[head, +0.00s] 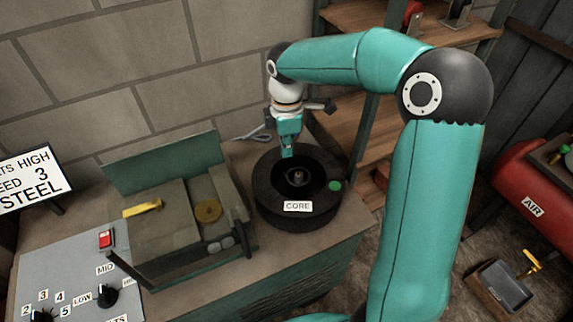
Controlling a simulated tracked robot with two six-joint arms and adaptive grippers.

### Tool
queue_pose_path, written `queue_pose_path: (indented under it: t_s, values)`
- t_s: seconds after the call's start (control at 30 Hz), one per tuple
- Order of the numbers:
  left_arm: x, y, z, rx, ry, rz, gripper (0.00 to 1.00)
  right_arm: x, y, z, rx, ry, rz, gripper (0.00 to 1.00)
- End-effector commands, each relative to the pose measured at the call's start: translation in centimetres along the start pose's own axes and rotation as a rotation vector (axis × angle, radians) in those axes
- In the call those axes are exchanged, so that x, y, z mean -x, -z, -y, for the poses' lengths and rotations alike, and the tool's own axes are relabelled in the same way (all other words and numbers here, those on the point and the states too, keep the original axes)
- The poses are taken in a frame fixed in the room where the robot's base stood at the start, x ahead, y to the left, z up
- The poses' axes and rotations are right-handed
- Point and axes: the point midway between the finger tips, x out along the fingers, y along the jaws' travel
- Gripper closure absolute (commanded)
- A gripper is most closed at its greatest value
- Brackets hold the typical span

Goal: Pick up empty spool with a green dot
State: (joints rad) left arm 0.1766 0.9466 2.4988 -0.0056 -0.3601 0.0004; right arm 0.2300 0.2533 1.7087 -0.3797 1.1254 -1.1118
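A black round spool-like thing (270,200) lies flat on the bench, with a wide central hollow. A green dot (335,186) is on its right rim, and a white "CORE" label is at its front. A small metallic piece shows in the middle of the hollow. My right gripper (288,152) points down at the far inner side of the ring. I cannot tell whether its fingertips touch the ring, or whether the narrow teal fingers are open or shut. My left gripper is out of view.
Left of the ring is an open-topped machine box (165,228) with a yellow handle and a brass disc. A control panel (70,270) with knobs is at front left. Wooden shelves (345,95) stand behind right. A red air tank (525,195) is far right.

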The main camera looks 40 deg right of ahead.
Motion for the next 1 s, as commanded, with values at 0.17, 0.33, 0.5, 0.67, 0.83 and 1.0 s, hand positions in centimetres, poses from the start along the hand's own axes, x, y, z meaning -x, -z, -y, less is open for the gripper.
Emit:
queue_pose_path:
  t_s: [0.17,0.33,0.5,0.67,0.83,1.0]
  values:
    - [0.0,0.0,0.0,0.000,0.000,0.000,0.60,3.4,0.1,-0.1,-0.001,-0.002,-0.002,1.00]
    - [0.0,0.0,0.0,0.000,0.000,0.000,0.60,4.9,0.1,0.0,-0.001,0.001,-0.001,1.00]
    - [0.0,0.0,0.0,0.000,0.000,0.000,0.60,5.4,0.1,0.0,0.000,0.001,-0.001,1.00]
    - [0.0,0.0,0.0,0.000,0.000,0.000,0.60,5.4,0.0,0.0,0.000,0.001,-0.001,1.00]
    - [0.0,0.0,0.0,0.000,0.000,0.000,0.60,5.3,0.0,0.0,-0.001,0.001,-0.001,0.79]
    - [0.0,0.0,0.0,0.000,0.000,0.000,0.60,5.3,0.0,0.0,-0.001,0.001,0.000,0.51]
